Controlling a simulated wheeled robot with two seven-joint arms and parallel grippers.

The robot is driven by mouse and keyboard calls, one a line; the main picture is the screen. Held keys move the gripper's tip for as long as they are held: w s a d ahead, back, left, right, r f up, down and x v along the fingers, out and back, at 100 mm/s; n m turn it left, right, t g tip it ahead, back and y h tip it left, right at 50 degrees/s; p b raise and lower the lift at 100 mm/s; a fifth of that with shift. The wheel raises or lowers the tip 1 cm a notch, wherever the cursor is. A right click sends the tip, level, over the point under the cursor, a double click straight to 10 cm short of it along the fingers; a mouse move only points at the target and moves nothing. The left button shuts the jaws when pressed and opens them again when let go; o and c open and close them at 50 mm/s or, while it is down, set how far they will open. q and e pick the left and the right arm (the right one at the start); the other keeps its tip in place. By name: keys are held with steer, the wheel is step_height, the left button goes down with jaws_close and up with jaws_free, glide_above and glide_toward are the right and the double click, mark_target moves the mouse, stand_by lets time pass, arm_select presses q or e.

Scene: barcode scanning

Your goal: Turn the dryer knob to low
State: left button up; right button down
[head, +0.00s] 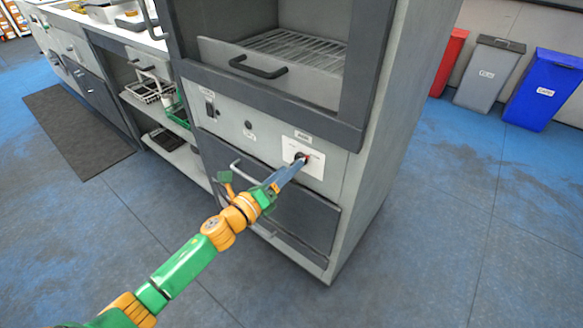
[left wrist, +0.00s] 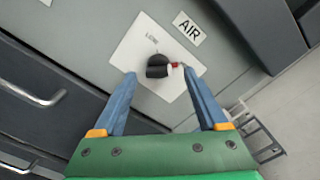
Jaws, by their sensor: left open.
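The dryer knob (left wrist: 157,65) is small, round and black, with a red mark at its right side. It sits on a white plate (left wrist: 140,45) beside an AIR label in the left wrist view. In the head view the plate (head: 314,164) is on the dryer's front panel, and the knob is partly hidden by my fingers. My left gripper (left wrist: 159,74) is open, its two blue fingers pointing at the panel with the knob between their tips in the picture. I cannot tell whether they touch it. The left gripper also shows in the head view (head: 292,170). My right gripper is not in view.
The grey dryer cabinet (head: 390,130) has an open bay with a wire rack (head: 295,48) above and a drawer with a bar handle (head: 250,178) below. A switch (head: 210,107) is on the panel's left. Bins (head: 545,92) stand at the back right. Floor is clear in front.

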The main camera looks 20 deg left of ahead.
arm_select(q)
steer(key=shift+x, duration=0.75)
steer(key=shift+f, duration=0.1)
jaws_close()
steer(key=shift+n, duration=0.3)
steer(key=shift+n+p, duration=2.15)
steer(key=shift+n, duration=6.45)
steer(key=shift+f, duration=0.1)
